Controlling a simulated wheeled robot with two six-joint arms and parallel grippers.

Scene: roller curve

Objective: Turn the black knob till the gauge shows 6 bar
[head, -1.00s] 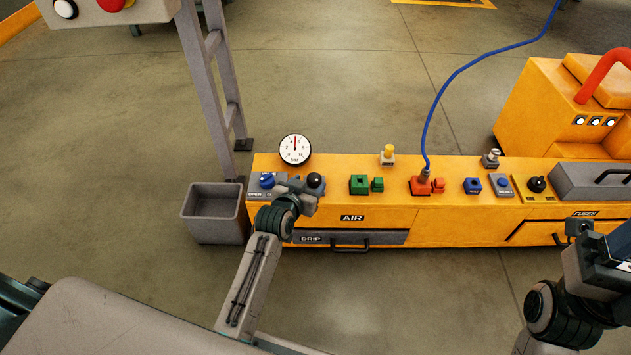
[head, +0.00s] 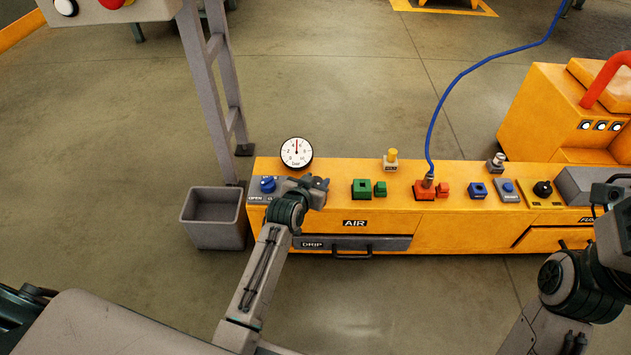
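The round white gauge (head: 296,152) stands at the back left of the orange bench, its needle pointing about straight up; its numbers are too small to read. My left gripper (head: 319,184) is just in front of the gauge, low over the bench top. The black knob there is hidden behind or inside the gripper, so I cannot tell whether the fingers touch it. Another black knob (head: 542,188) shows on a yellow plate at the right. My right gripper (head: 606,196) is at the right edge, partly cut off; its fingers are not clear.
A blue knob (head: 267,184) sits left of my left gripper. Green blocks (head: 362,188), a red fitting (head: 425,189) with a blue hose (head: 437,115), and blue parts (head: 478,190) line the bench (head: 460,232). A grey bin (head: 213,218) stands at its left end.

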